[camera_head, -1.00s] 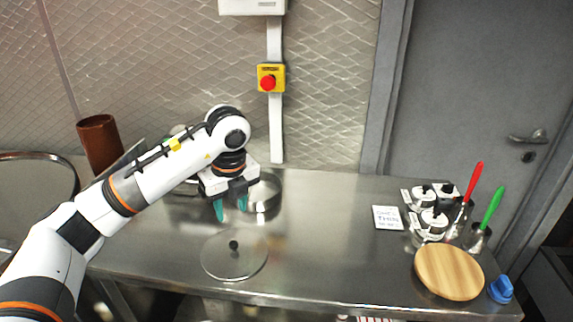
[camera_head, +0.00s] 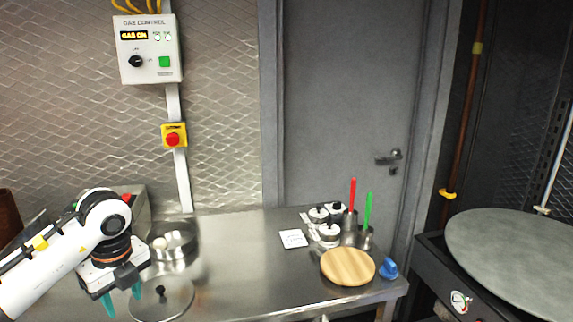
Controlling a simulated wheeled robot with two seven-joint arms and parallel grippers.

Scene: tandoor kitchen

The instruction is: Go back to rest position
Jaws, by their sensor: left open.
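My left gripper (camera_head: 122,300) is at the lower left, with its teal fingers apart and pointing down, empty. It hangs over the left part of the steel counter (camera_head: 240,262). A round glass lid with a dark knob (camera_head: 176,308) lies on the counter just right of the fingers. A steel pan (camera_head: 186,240) stands behind the lid with a small pale round thing (camera_head: 159,243) at its left side. My right gripper does not show.
A wooden board (camera_head: 347,267), a blue object (camera_head: 389,268), steel jars (camera_head: 329,234), and red (camera_head: 352,193) and green (camera_head: 369,210) handled tools stand at the counter's right. A large grey disc (camera_head: 520,255) is at far right. Mid-counter is clear.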

